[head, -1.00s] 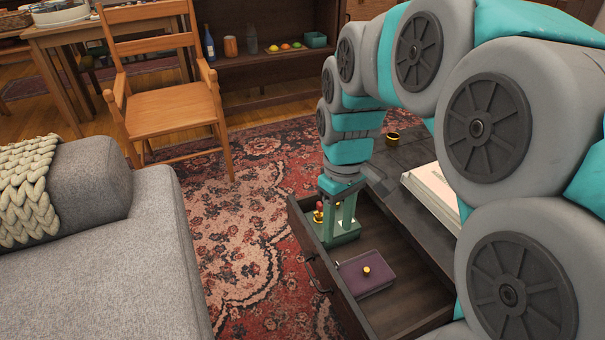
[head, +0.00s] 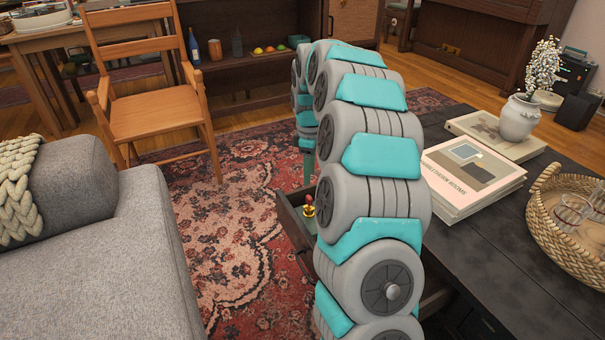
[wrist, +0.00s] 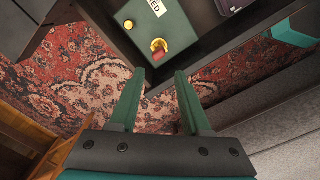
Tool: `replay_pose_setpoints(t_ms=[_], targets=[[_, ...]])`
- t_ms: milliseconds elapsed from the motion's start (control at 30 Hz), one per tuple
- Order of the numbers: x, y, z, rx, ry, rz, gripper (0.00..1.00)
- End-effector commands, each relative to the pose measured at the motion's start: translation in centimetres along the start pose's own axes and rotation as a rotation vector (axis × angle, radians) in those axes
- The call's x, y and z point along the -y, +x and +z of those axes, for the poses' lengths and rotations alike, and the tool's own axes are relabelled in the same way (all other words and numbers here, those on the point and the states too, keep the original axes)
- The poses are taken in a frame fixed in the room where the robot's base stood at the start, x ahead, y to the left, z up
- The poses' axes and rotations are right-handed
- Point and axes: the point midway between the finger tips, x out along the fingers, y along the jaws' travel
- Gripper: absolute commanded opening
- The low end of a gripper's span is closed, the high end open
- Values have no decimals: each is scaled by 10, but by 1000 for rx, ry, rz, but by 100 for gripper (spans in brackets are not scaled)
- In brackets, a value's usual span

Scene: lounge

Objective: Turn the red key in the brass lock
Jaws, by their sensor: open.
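The red key (head: 309,199) stands in the brass lock in the open drawer (head: 291,218) in the head view. In the wrist view the red key (wrist: 161,57) and brass lock (wrist: 160,45) are on a green box (wrist: 171,22) with a partly cut-off white label. My gripper (wrist: 158,73) is open and empty, with its two green fingers apart. In the wrist view the lock lies just beyond the fingertips, between their lines; nothing touches the key. In the head view my gripper (head: 307,168) is beyond the key and partly hidden by my arm.
My arm hides most of the drawer in the head view. A dark table (head: 480,250) at right bears books (head: 470,175), a white vase (head: 519,118) and a woven tray (head: 543,222). A grey sofa (head: 110,260) stands left. A wooden chair (head: 150,115) stands behind on the rug.

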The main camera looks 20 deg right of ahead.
Motion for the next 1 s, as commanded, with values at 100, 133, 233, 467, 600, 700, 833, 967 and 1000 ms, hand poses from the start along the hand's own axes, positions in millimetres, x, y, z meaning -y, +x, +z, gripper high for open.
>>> replay_pose_setpoints(t_ms=[100,133,233,467,600,700,833,967,1000], targets=[[-3,4,1,1,-5,1,48],[-3,5,1,1,-5,1,48],[-2,11,1,1,-5,0,48],[-2,34,1,1,-4,0,48],[-2,47,1,1,-3,-1,48],[-2,52,1,1,-3,-1,48],[-2,52,1,0,-3,0,48],[-2,52,1,0,-3,0,48],[-2,52,1,0,-3,0,48]])
